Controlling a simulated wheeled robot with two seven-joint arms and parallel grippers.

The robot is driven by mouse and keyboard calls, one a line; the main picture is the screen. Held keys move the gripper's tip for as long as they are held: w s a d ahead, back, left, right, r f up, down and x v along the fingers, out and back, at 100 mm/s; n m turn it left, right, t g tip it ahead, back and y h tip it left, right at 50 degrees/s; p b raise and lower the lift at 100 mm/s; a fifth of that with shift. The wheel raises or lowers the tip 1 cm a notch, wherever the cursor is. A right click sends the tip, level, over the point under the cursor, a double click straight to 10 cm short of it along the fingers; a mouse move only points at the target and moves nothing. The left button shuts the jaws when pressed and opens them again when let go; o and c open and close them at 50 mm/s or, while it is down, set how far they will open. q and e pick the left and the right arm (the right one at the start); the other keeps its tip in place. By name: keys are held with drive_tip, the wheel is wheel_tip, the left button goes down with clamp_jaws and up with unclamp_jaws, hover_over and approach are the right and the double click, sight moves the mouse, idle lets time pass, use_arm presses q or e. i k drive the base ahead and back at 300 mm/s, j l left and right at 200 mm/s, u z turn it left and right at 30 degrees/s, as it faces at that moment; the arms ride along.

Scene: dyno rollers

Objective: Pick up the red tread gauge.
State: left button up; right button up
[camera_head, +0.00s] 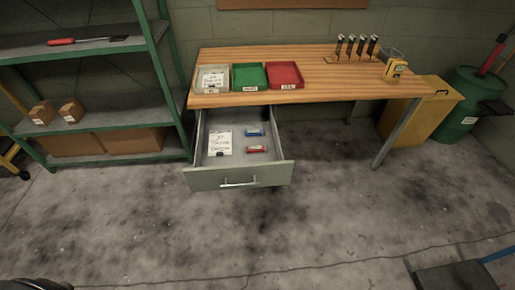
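A small red gauge-like item (257,149) lies flat in the open drawer (238,178) under the workbench, towards the drawer's right front. A similar blue item (255,133) lies just behind it, apart from it. A white card with writing (220,143) lies in the left half of the drawer. A small dark object at the card's front edge is too small to identify. Neither of my grippers shows in the head view, so nothing is seen touching the red item.
The wooden workbench (330,88) overhangs the drawer's rear. On it are a clear tray, a green tray (249,77), a red tray (285,75), upright dark tools and a yellow device (395,69). Green shelving (110,115) stands left. The floor before the drawer is clear.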

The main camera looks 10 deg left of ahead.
sight(259, 148)
drive_tip(key=i+j+z, duration=0.15)
drive_tip(key=j+z, duration=0.2)
drive_tip(key=i+j+z, duration=0.1)
drive_tip(key=j+z, duration=0.6)
drive_tip(key=j, duration=0.2)
drive_tip(key=j+z, duration=0.1)
drive_tip(key=j, duration=1.55)
drive_tip(key=j+z, duration=0.15)
drive_tip(key=j, duration=1.45)
